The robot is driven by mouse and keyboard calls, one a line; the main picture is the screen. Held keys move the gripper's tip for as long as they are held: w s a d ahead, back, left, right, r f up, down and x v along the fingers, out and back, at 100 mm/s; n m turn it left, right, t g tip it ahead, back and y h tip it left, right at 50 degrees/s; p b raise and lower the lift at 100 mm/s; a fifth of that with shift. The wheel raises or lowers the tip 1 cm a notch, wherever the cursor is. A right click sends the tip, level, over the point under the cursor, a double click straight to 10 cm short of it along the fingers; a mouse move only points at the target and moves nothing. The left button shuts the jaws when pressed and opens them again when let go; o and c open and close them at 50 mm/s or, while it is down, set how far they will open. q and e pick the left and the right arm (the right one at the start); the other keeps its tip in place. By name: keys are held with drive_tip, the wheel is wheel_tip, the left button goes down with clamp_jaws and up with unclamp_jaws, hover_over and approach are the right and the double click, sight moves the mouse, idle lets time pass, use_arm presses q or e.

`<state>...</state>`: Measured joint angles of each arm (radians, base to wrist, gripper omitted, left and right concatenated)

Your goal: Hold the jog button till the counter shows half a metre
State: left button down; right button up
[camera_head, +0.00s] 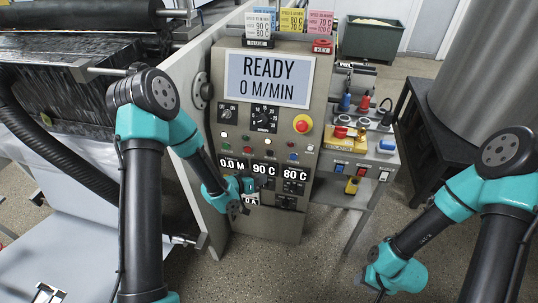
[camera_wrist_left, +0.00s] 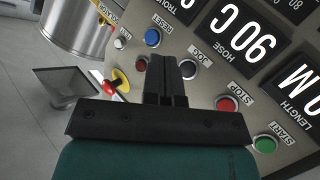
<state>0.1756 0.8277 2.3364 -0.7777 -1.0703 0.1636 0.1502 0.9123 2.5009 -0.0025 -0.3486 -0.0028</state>
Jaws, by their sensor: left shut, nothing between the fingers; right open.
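The control panel (camera_head: 225,113) stands upright in the middle of the head view. Its screen (camera_head: 268,78) reads READY, 0 M/MIN. The length counter (camera_head: 232,163) reads 0.0 M. In the head view this gripper (camera_head: 240,200) is in front of the lower panel, below the button row. My right gripper (camera_head: 370,284) is open and empty, low at the right.
Beside the jog button are the red stop button (camera_wrist_left: 227,103), the green start button (camera_wrist_left: 264,144) and the blue reset button (camera_wrist_left: 152,37). A red emergency knob (camera_head: 302,124) juts from the panel. A side shelf (camera_head: 350,158) with tools stands right of the panel.

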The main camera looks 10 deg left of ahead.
sight(270, 153)
use_arm(q)
drive_tip(key=shift+w, duration=0.1)
drive_tip(key=shift+w+a, duration=0.1)
drive_tip(key=shift+w, duration=4.15)
drive_tip(key=shift+w, duration=0.45)
